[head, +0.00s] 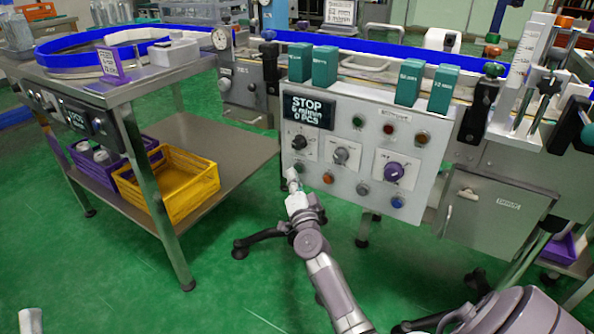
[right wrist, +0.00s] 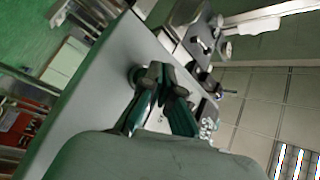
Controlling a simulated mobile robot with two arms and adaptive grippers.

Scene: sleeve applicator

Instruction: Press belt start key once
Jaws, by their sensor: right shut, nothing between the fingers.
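The grey control panel (head: 345,185) stands at centre in the head view. Its display (head: 307,111) reads STOP, 6 m/min, 0 PCS. Small key labels are unreadable, so I cannot tell which is belt start. My right gripper (head: 292,182) is shut and empty at the panel's lower left, hiding part of it. In the right wrist view its fingertips (right wrist: 158,72) are close to the panel face (right wrist: 95,90); contact is unclear.
Green boxes (head: 408,83) stand on top of the panel. A steel table (head: 140,82) with a blue-edged track stands left, with a yellow crate (head: 180,190) on its lower shelf. A purple knob (head: 394,172) juts from the panel. The green floor in front is mostly clear.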

